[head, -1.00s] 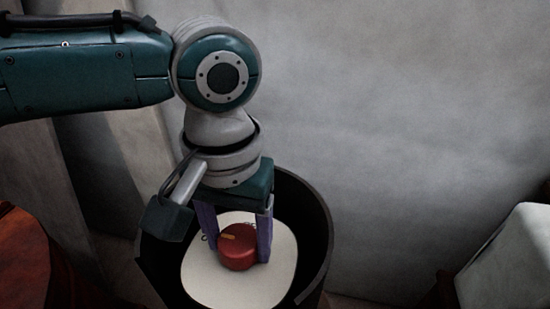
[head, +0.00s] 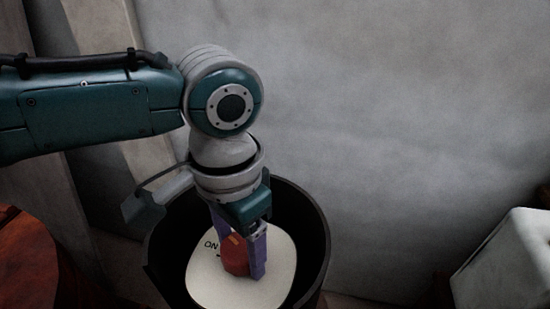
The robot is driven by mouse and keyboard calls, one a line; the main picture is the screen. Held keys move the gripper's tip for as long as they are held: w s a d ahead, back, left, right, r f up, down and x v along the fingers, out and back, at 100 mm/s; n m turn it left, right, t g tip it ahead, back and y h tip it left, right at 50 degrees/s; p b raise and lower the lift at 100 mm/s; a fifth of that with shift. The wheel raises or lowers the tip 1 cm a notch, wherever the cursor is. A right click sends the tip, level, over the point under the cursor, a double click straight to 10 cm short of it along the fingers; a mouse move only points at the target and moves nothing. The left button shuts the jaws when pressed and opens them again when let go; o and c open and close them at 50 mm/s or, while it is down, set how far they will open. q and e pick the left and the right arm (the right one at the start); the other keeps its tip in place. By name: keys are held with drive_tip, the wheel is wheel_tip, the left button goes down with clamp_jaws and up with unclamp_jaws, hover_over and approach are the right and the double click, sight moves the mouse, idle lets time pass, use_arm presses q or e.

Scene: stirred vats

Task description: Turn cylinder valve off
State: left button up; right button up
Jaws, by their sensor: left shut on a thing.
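The cylinder valve is a round red knob (head: 235,262) with a small orange mark on it. It sits on a pale rounded plate (head: 210,285) that bears the letters "ON" at its upper left. The plate lies inside a dark, open-topped round housing (head: 316,235). My left gripper (head: 243,262) points down into the housing, with its purple fingers on either side of the knob and shut on it. The fingers and the gripper body hide part of the knob and of the plate's lettering. My right gripper is not in view.
A grey wall (head: 400,110) rises behind the housing. A rusty red rounded object (head: 30,265) stands at the lower left. A pale box-like object (head: 510,265) stands at the lower right. The housing's raised rim surrounds the gripper.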

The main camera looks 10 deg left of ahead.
sight(240, 247)
use_arm(q)
drive_tip(key=m, duration=0.5)
drive_tip(key=shift+m+p, duration=0.3)
drive_tip(key=shift+p, duration=0.1)
drive_tip(key=m, duration=0.6)
drive_tip(key=shift+m, duration=0.3)
drive_tip(key=o, duration=1.4)
wheel_tip(240, 247, up, 10)
drive_tip(key=shift+b, duration=0.4)
